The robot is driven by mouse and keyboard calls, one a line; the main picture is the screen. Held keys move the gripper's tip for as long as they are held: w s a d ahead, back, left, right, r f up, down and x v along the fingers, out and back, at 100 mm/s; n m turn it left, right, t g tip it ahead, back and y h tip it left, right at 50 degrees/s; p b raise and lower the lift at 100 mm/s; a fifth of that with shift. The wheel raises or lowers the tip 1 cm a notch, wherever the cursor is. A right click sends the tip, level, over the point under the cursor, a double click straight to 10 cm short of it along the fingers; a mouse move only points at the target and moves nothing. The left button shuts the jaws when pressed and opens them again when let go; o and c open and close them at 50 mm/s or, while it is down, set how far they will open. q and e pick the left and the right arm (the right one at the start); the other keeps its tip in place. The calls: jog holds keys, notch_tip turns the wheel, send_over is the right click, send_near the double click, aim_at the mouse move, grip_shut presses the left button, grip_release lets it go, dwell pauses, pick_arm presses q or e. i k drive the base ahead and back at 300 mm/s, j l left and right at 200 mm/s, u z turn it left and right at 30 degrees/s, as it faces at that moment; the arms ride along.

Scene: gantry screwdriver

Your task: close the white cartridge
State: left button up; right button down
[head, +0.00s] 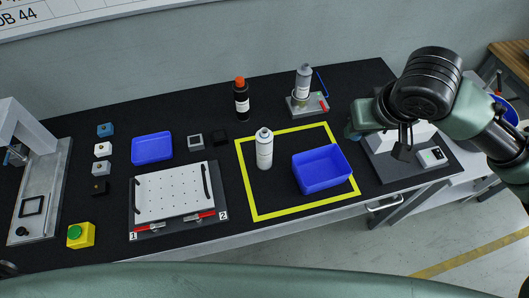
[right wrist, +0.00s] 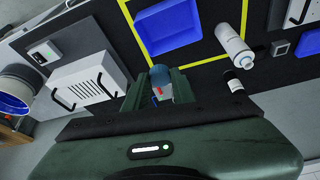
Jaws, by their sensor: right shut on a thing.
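The white cartridge (head: 264,152) stands upright on the black table, inside the yellow-taped square and left of the blue bin. It also shows in the right wrist view (right wrist: 232,42), with its narrow grey-white top visible. My right gripper (head: 353,132) is to the right of the cartridge and apart from it, near the square's right edge. In the right wrist view the gripper (right wrist: 160,80) is shut on a small rounded blue thing (right wrist: 160,73), which looks like a cap; its lower part is partly hidden between the fingers. My left gripper is out of view.
A blue bin (head: 322,170) stands right of the cartridge. A black bottle with an orange top (head: 241,104) and another bottle on a stand (head: 303,88) are behind. A white perforated plate (head: 172,192) lies left. A white box (right wrist: 90,82) is at the right end.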

aim_at(263, 137)
jog(key=l, duration=0.85)
jog(key=i+l, duration=0.1)
jog(key=l, duration=0.7)
jog(key=u, duration=1.2)
